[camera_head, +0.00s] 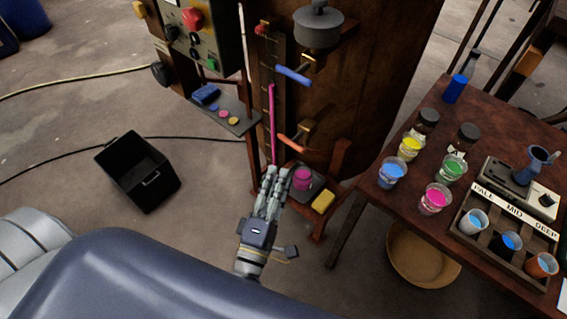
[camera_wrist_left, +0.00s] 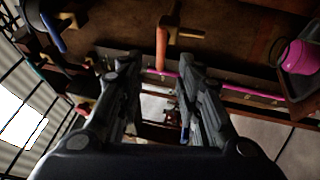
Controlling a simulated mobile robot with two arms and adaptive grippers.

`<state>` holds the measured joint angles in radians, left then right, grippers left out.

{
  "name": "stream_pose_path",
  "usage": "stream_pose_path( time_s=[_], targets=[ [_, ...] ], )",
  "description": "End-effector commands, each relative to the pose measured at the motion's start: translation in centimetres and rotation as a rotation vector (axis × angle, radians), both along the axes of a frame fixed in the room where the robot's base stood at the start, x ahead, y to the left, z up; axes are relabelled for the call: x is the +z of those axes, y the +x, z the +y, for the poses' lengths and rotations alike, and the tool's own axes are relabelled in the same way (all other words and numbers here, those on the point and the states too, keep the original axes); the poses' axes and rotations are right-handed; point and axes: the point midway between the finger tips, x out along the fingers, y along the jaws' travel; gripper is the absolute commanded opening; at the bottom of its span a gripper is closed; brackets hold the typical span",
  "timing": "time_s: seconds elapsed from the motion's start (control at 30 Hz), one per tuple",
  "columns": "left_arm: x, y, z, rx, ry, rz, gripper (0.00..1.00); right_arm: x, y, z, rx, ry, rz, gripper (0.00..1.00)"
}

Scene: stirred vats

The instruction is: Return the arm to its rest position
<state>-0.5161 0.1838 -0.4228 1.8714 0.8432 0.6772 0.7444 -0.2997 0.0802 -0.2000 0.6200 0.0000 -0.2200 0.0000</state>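My left gripper (camera_head: 270,178) is in the lower middle of the head view, pointing away from me toward the brown vat (camera_head: 345,90). In the left wrist view the gripper (camera_wrist_left: 152,72) has its two fingers spread apart with nothing seen between them, so it is open and empty. A thin pink rod (camera_head: 272,120) stands upright against the vat's front, its lower end just beyond the fingertips. The rod also shows in the left wrist view (camera_wrist_left: 235,90), running sideways behind the fingers. My right gripper is not in view.
A small stand with a pink pot (camera_head: 302,179) and a yellow sponge (camera_head: 323,200) is close right of the gripper. The table (camera_head: 390,215) with several dye cups is farther right. A black bin (camera_head: 138,172) stands on open floor at left. Orange (camera_head: 291,142) and blue handles (camera_head: 294,76) jut from the vat.

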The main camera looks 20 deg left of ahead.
Motion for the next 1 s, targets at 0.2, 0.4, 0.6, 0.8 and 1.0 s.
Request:
stream_pose_path(
  time_s=[0.2,0.4,0.6,0.8,1.0],
  targets=[
    [-0.1,-1.1,0.0,0.000,-0.001,-0.001,0.33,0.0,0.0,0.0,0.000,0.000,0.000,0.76],
    [-0.1,-1.0,-0.1,0.000,-0.001,-0.001,0.33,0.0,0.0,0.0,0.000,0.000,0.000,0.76],
    [-0.2,-1.0,-0.1,0.000,-0.001,-0.001,0.33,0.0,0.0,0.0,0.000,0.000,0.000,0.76],
    [-2.1,-0.8,-0.5,-0.019,0.067,0.037,0.33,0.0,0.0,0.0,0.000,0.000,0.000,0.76],
    [-13.8,-1.2,-2.2,-0.146,0.447,0.256,0.33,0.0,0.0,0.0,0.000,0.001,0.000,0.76]
  ],
)
